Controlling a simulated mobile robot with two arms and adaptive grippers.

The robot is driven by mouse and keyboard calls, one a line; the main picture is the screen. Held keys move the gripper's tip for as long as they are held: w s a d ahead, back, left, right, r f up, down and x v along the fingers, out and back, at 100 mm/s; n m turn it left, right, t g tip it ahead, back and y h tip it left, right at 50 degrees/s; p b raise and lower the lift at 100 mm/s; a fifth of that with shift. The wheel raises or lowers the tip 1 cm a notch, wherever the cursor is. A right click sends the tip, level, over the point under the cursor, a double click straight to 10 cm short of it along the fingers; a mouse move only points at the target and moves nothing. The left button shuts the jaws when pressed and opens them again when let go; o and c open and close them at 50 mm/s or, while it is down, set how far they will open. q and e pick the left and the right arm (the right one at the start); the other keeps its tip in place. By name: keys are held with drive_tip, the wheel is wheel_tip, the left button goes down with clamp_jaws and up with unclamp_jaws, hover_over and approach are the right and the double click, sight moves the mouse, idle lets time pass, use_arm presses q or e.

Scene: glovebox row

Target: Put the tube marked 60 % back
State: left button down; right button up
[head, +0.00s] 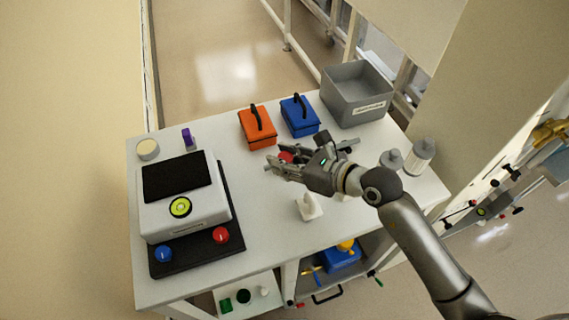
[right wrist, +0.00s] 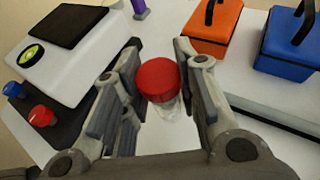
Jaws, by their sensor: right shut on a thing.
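My right gripper (head: 283,165) is shut on a red-capped tube (right wrist: 158,82) and holds it over the middle of the white table (head: 262,235). The red cap faces the wrist camera, and the clear body shows just below it. In the head view only a bit of the red cap (head: 287,157) shows between the fingers. No 60 % mark can be read. A white device (head: 160,216) with a black top and a green round dial stands at the left on a black base. My left gripper is not in view.
An orange case (head: 257,132), a blue case (head: 299,122) and a grey bin (head: 357,102) stand along the back. A purple item (head: 187,138) and a round jar (head: 148,150) are at the back left. A small white stand (head: 308,207) and white bottles (head: 422,156) are nearer my arm.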

drive_tip(key=shift+w+a+f+p, duration=0.15)
drive_tip(key=shift+w+f, duration=0.15)
drive_tip(key=shift+f, duration=0.55)
drive_tip(key=shift+w+d+f+p, duration=0.1)
drive_tip(key=shift+w+f, duration=0.15)
drive_tip(key=shift+f, duration=0.6)
drive_tip(key=shift+w+a+f+p, duration=0.15)
drive_tip(key=shift+w+f, duration=0.15)
drive_tip(key=shift+f, duration=0.55)
drive_tip(key=shift+d, duration=0.1)
drive_tip(key=o, duration=0.5)
drive_tip(key=shift+f, duration=0.15)
drive_tip(key=o, duration=0.5)
drive_tip(key=shift+c, duration=0.2)
